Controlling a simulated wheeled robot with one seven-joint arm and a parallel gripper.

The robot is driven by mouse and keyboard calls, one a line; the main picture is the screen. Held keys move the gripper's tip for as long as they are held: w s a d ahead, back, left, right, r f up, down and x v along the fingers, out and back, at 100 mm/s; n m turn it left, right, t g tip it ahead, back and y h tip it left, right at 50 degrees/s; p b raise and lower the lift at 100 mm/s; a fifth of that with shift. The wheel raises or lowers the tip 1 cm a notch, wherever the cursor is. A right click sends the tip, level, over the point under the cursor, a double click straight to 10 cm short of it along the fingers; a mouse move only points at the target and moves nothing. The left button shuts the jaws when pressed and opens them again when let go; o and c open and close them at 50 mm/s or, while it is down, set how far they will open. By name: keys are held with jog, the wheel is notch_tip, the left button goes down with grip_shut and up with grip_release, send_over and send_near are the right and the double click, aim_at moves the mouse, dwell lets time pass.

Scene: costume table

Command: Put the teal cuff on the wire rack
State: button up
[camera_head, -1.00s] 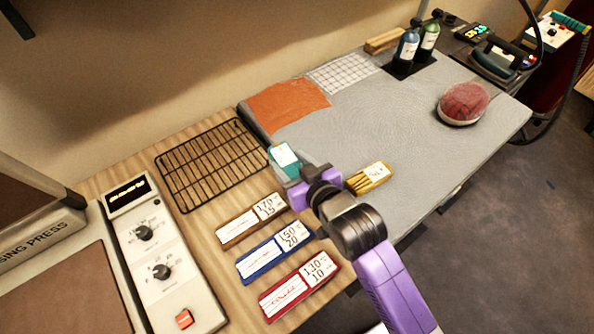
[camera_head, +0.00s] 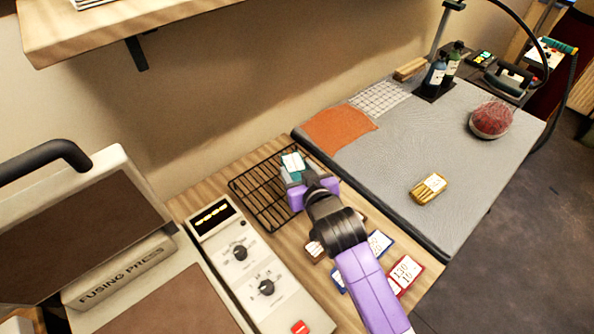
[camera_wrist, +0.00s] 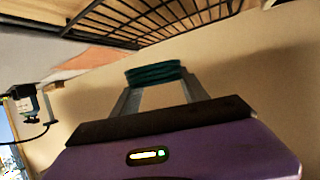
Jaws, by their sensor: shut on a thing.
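The teal cuff (camera_head: 297,174) with a white label is in my gripper (camera_head: 296,180), which is shut on it. In the wrist view the teal cuff (camera_wrist: 155,73) sits between the two grey fingers (camera_wrist: 157,90). The black wire rack (camera_head: 254,196) lies on the wooden table between the fusing press and the grey mat. In the head view the cuff appears over the right part of the rack. The wrist view shows the rack (camera_wrist: 150,18) apart from the cuff. My gripper and arm hide part of the rack's right side.
The fusing press (camera_head: 120,262) and its control panel (camera_head: 238,250) stand left of the rack. Brown, blue and red labelled cards lie partly under my arm; the red one (camera_head: 404,273) shows. The grey mat (camera_head: 420,140) holds an orange cloth (camera_head: 338,128), a yellow bundle (camera_head: 428,188) and a pincushion (camera_head: 491,119).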

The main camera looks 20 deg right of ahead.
jog(key=shift+f, duration=0.3)
jog(key=shift+f+b, duration=0.2)
jog(key=shift+b, duration=0.1)
notch_tip(320, 180, down, 6)
jog(key=b, duration=0.5)
jog(key=shift+s+f, duration=0.1)
jog(key=shift+f+b, duration=0.55)
jog(key=shift+b, duration=0.05)
jog(key=o, duration=1.6)
jog(key=shift+c, duration=0.2)
jog(key=v, duration=0.7)
jog(key=shift+s+b, duration=0.15)
jog(key=shift+b, duration=0.25)
jog(key=shift+s+r, duration=0.2)
